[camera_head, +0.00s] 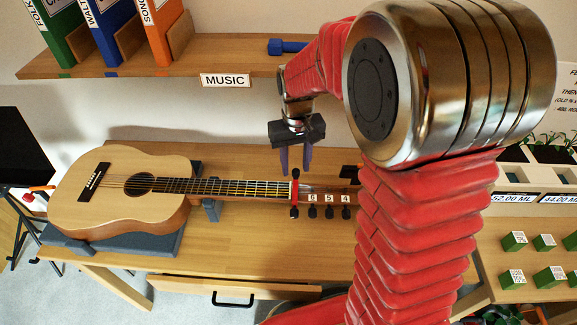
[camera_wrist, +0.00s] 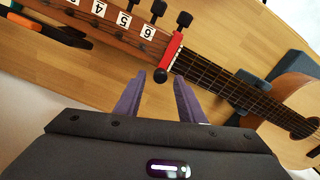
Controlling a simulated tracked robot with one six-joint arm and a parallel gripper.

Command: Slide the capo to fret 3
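The capo (camera_head: 294,194) is a red bar with black ends. It lies across the guitar neck (camera_head: 235,188) at the nut end, beside the headstock. In the wrist view the capo (camera_wrist: 173,50) has a round black knob at its near end. My gripper (camera_head: 296,168) is open and empty, its two purple fingers pointing down at the capo's far end. In the wrist view my gripper (camera_wrist: 160,82) has its fingertips on either side of the knob; I cannot tell whether they touch it. The guitar (camera_head: 120,192) lies face up. My arm hides the headstock's end.
A grey stand (camera_head: 211,208) supports the neck, and a grey cradle (camera_head: 125,246) is under the body. Tuning pegs (camera_head: 329,212) stick out near the labels 6, 5 and 4. A shelf (camera_head: 190,68) with binders hangs above. The wooden bench (camera_head: 240,245) is clear in front.

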